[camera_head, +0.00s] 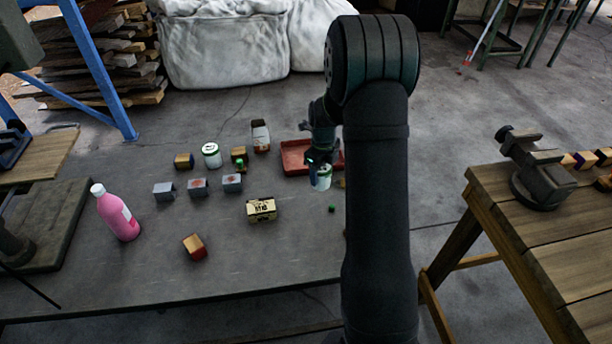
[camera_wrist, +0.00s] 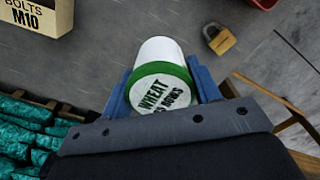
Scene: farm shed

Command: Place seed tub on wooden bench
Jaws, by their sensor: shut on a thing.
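The seed tub (camera_wrist: 160,75) is a white cylinder with a green rim and the word WHEAT on its lid, seen close in the wrist view. My gripper (camera_wrist: 163,88) is shut on it, with a blue finger on each side. In the head view the tub (camera_head: 323,178) hangs below my gripper (camera_head: 321,163), over the right part of the grey table, in front of the red tray. My arm hides part of that area. The wooden bench (camera_head: 545,215) stands at the right, apart from the tub, with a gap of floor between it and the grey table.
On the bench are a dark vise (camera_head: 540,178) and several small blocks. The grey table (camera_head: 150,265) holds a red tray (camera_head: 297,157), a bolts box (camera_head: 261,210), a pink bottle (camera_head: 116,213), another white tub (camera_head: 211,155) and several small boxes. A padlock (camera_wrist: 219,39) lies near my gripper. The bench's front planks look clear.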

